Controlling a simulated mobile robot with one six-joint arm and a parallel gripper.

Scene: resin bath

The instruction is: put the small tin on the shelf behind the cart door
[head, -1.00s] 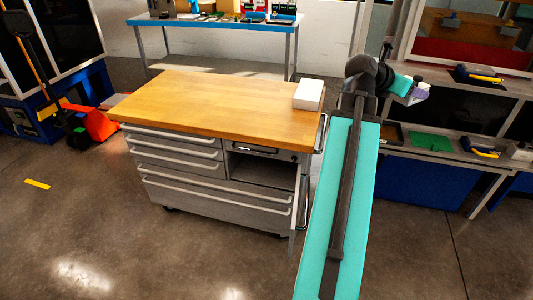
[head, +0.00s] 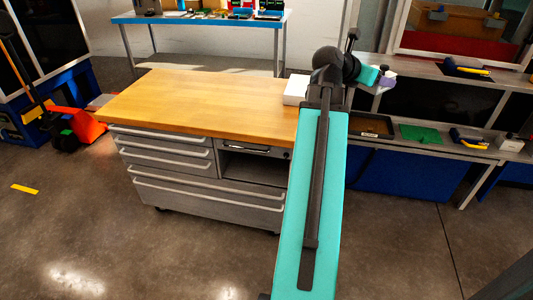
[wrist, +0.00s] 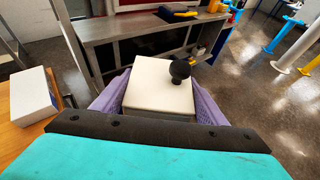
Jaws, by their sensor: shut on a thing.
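In the wrist view a small pale, square-topped tin (wrist: 155,88) with a round black knob sits between the purple fingers of my gripper (wrist: 158,104), which is shut on it. In the head view my gripper (head: 388,79) is small and far off, past the cart's right end, above tabletop height; the tin is barely visible there. The cart (head: 190,105) has a wooden top, grey drawers and an open shelf compartment (head: 252,168) at its right front. My teal arm hides the cart's right edge, so the cart door cannot be seen now.
A white box (head: 296,89) lies on the cart top's right end, also at left in the wrist view (wrist: 31,95). A grey bench (head: 430,148) with trays and tools stands right of my arm. A blue-edged table (head: 200,18) is behind. Floor before the cart is clear.

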